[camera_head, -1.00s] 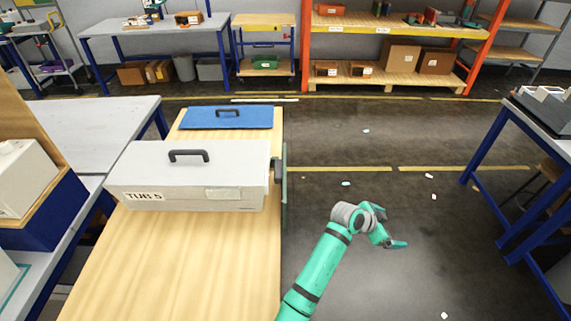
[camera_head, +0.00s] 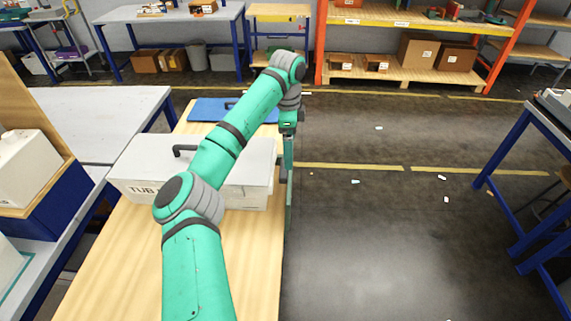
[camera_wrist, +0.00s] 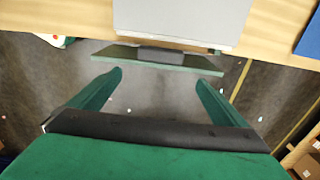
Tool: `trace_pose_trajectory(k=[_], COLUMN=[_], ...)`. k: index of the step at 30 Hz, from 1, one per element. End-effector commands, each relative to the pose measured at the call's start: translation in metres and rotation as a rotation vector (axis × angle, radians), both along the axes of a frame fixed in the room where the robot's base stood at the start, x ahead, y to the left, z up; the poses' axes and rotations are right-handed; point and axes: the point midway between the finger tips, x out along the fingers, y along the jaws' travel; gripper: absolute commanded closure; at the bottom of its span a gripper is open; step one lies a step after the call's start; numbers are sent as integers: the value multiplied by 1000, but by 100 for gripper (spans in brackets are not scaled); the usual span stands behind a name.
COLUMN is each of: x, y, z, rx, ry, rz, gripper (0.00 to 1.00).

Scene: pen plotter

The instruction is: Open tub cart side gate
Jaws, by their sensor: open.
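The wooden-topped cart (camera_head: 110,270) carries a light grey lidded tub (camera_head: 255,175) marked TUB, with a dark handle on its lid, partly hidden by my arm. The side gate is a thin green panel (camera_head: 289,190) standing upright along the cart's right edge. In the wrist view the gate (camera_wrist: 200,66) is a green bar with a dark grey block (camera_wrist: 160,55) at its middle, in front of the tub (camera_wrist: 180,18). My gripper (camera_wrist: 159,77) is open, its two fingers pointing at the gate on either side of the block, apparently just short of it. The head view hardly shows the fingers.
A blue panel with a handle (camera_head: 208,109) lies on the cart's far end. A grey worktable (camera_head: 100,105) stands left of the cart, a blue-legged table (camera_head: 515,195) at right. The floor (camera_head: 390,240) between cart and right table is open, with small scraps.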

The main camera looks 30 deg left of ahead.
Motion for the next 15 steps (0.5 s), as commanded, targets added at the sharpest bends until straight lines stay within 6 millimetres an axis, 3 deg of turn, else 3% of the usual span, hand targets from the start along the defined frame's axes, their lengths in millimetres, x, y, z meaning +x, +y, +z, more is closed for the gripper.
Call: trace_pose_trajectory(k=[3,6,15], x=[-9,-12,-12], y=[16,20,19], z=[13,11,-34], rx=[19,22,21], ry=[23,30,30], rz=[9,11,11], gripper=[3,3,3])
